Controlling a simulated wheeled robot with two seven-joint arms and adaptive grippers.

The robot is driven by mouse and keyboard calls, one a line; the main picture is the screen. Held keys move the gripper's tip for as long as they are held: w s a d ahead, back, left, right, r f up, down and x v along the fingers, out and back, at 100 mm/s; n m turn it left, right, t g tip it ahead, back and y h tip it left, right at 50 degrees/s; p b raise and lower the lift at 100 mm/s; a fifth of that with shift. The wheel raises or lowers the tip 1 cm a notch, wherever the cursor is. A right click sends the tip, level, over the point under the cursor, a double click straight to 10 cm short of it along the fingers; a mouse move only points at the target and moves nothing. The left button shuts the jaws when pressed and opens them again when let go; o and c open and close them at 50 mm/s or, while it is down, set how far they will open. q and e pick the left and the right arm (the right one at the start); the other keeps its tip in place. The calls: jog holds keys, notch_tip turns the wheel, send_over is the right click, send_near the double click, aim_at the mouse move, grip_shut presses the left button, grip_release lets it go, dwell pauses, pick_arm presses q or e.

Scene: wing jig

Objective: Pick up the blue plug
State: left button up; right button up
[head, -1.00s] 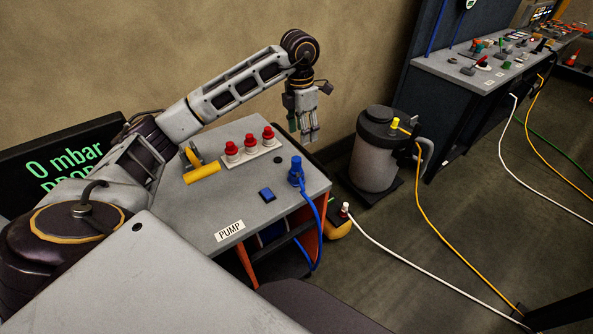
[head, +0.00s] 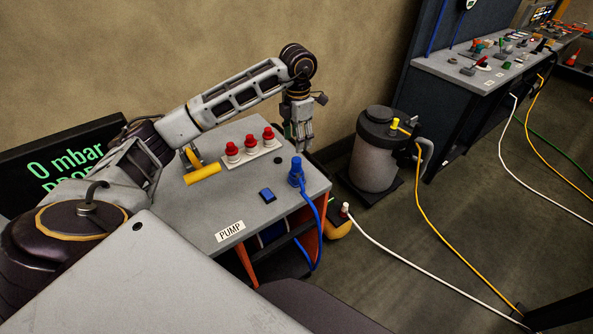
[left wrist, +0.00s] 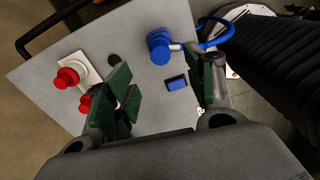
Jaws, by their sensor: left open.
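The blue plug (head: 296,172) stands upright on the right edge of the grey pump table (head: 205,215), with a blue hose running down from it over the edge. It also shows in the left wrist view (left wrist: 159,47), just beyond my open fingers. My left gripper (head: 305,148) points down behind the plug, past the table's far right corner. In the left wrist view its green-padded fingers (left wrist: 160,102) are apart with nothing between them but table surface and a blue square button (left wrist: 176,83). My right gripper is not in view.
Several red knobs (head: 250,147) stand on a white strip near the plug. A yellow handle (head: 202,174) lies left of them. A grey tank (head: 373,160) with a yellow hose stands on the floor to the right. A white hose crosses the floor.

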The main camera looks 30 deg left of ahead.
aim_at(296, 159)
pick_arm(q)
notch_tip(296, 159, down, 5)
jog(key=shift+r+p, duration=0.2)
jog(key=shift+p, duration=0.1)
jog(key=shift+f, duration=0.2)
jog(key=shift+s+a+f+p, duration=0.15)
jog(key=shift+f+p, duration=0.55)
jog(key=shift+f, duration=1.9)
jog(key=c, duration=1.1)
jog(key=shift+r, duration=0.15)
